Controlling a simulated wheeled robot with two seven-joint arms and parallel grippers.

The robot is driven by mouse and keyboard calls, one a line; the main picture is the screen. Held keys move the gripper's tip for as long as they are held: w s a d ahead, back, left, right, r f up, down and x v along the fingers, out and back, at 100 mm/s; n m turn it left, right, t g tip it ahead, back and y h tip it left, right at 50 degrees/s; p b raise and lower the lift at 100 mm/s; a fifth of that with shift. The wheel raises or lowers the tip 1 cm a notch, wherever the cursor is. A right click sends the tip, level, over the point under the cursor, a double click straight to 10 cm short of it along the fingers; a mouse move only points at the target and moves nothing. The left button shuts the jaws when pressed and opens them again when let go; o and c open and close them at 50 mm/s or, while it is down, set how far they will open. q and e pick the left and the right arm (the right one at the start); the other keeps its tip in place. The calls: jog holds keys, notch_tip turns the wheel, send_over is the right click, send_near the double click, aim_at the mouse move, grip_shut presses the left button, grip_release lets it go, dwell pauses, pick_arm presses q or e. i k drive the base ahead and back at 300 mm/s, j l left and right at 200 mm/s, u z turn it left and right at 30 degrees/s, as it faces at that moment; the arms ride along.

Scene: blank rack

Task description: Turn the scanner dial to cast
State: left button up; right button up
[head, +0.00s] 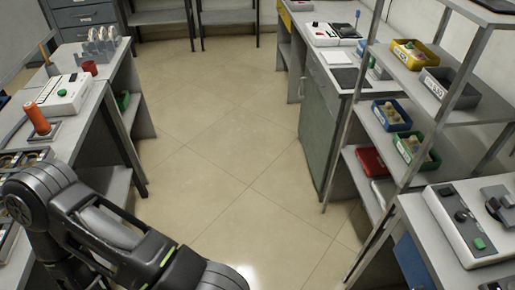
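No dial is clearly labelled as the scanner's, and no marking such as "cast" can be read. A grey-white device (447,226) with dark knobs, a green button and a dark clamp-like part sits on the bench at the lower right, partly cut off by the picture edge. A white device (328,35) with a dark panel and a red button stands on the far right counter. Another white device (62,97) with a green button is on the left bench. My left arm crosses the lower left, but its gripper is not visible. My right arm and gripper are out of view.
A metal shelf rack (447,57) on the right holds several bins, including a yellow bin (414,63) and a blue bin (391,124). An orange-handled tool (37,118) stands on the left bench. The tiled floor (225,130) between the benches is clear.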

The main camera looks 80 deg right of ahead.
aim_at(459, 216)
jog(key=z, duration=5.1)
jog(key=k+j, duration=0.05)
